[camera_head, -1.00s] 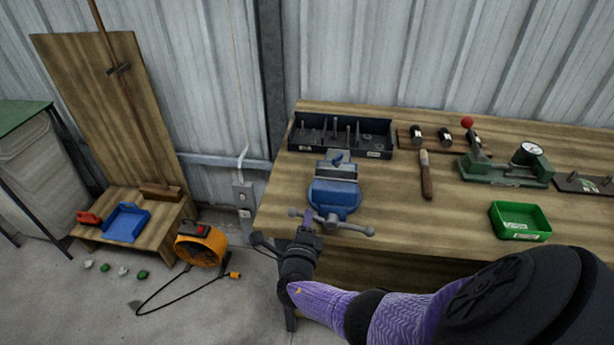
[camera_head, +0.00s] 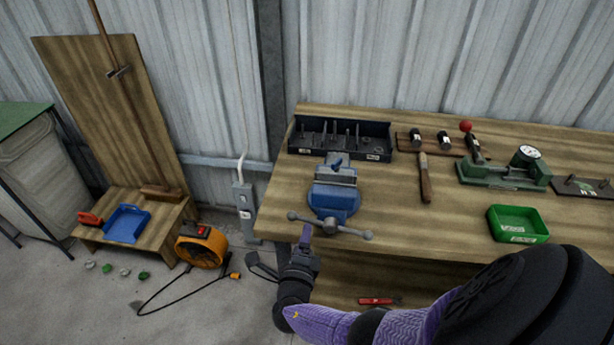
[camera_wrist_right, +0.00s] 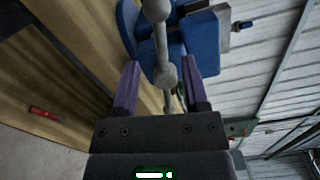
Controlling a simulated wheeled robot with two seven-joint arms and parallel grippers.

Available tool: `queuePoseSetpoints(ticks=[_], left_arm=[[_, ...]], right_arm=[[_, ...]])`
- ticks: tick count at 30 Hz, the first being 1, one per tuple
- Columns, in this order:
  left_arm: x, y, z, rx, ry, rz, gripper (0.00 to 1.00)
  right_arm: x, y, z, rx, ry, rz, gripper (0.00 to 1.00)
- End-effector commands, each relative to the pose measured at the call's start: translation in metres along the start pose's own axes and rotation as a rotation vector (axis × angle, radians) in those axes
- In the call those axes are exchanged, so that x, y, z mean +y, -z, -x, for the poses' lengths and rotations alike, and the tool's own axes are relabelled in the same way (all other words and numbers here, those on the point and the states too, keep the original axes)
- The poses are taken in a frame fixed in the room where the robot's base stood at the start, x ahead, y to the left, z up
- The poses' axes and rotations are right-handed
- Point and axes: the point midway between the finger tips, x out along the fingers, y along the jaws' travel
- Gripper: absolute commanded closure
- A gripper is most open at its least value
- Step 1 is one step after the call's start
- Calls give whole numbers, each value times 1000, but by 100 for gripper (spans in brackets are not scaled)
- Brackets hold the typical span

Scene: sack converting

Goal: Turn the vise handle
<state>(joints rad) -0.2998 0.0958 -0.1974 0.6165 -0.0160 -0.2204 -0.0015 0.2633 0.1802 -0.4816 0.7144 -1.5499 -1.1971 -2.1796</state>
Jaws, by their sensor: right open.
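The blue vise (camera_head: 334,190) stands at the bench's front left edge. Its grey handle (camera_head: 345,230), a bar with ball ends, lies nearly level across its front, the right end slightly lower. My right gripper (camera_head: 305,236) is just below and in front of the handle's left part, apart from it in the head view. In the right wrist view my open gripper (camera_wrist_right: 160,76) has its two purple fingers on either side of the handle bar (camera_wrist_right: 161,45), holding nothing. The vise body (camera_wrist_right: 203,38) shows beyond the fingers. My left gripper is out of view.
The wooden bench (camera_head: 400,215) also holds a black tray (camera_head: 375,153), a wooden-handled tool (camera_head: 425,182), a green fixture (camera_head: 500,174) and a green bin (camera_head: 518,224). A red tool (camera_head: 376,301) lies below. An orange fan (camera_head: 203,247) stands on the floor left.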

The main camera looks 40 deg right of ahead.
Motion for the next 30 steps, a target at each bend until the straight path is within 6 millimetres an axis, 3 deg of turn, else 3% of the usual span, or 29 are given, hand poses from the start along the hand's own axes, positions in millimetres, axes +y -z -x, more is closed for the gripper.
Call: queuePoseSetpoints(ticks=[3,8,23,26,29,30], left_arm=[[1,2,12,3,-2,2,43],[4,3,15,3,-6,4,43],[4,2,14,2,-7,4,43],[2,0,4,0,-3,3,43],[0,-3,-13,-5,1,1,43],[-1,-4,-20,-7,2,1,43]], right_arm=[[-3,-1,30,0,-2,-1,43],[-2,0,54,0,0,0,43],[3,3,58,7,-11,-12,43],[40,31,66,92,-143,-153,43],[111,91,98,351,-371,-503,43],[140,118,119,508,-444,-685,43]])
